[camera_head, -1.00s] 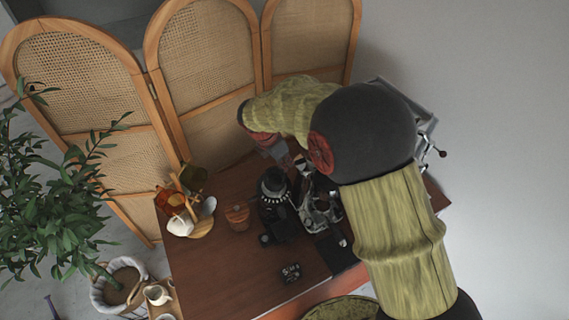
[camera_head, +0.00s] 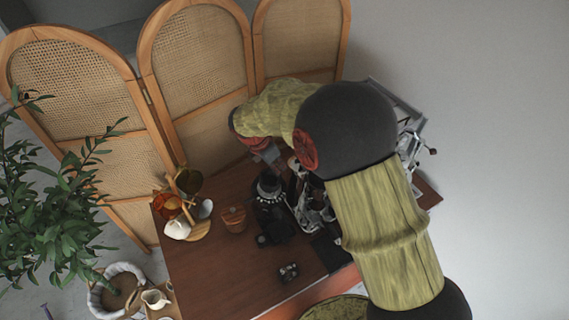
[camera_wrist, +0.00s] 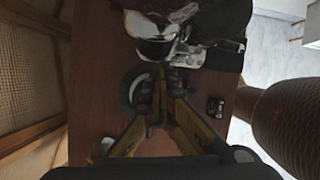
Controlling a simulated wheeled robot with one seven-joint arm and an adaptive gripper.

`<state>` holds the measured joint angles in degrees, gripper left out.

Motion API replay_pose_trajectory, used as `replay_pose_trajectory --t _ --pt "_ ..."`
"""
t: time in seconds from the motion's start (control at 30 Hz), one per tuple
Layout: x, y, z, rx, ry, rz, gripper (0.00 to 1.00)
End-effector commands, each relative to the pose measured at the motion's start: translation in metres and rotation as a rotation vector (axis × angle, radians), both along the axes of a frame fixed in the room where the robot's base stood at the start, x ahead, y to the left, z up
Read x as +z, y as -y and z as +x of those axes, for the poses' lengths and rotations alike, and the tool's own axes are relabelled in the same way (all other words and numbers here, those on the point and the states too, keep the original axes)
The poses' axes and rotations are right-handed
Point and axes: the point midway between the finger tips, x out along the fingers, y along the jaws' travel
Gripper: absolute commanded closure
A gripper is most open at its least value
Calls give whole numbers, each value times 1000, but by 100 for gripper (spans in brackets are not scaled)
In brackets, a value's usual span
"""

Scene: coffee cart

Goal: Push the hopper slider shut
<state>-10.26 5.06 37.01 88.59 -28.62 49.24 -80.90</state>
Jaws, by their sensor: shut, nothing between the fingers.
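The black coffee grinder (camera_head: 273,215) stands on the brown cart top, with its round hopper (camera_head: 268,186) at the upper end. In the wrist view the round rim of the hopper (camera_wrist: 130,88) shows just left of and behind my fingertips. My gripper (camera_wrist: 160,92) is shut and empty, its fingers over the hopper's right side. I cannot tell whether they touch it. In the head view my gripper (camera_head: 272,157) is just above and behind the hopper, partly hidden by my arm. The hopper slider is too small and dark to make out in either view.
A shiny espresso machine (camera_head: 312,208) stands close right of the grinder. A wooden canister (camera_head: 234,219) and a cup stand (camera_head: 198,230) are to the left. A small dark item (camera_head: 289,272) lies near the front. A cane screen (camera_head: 205,75) stands behind the cart.

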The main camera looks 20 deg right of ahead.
Motion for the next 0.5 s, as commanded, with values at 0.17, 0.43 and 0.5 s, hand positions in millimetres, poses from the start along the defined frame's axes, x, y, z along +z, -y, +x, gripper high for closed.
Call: replay_pose_trajectory --t 0.17,0.43,0.5 --pt "39 -15 -4 1 5 1 100" --pt "81 -30 -10 2 1 1 100" --pt "86 -32 -11 0 1 0 100"
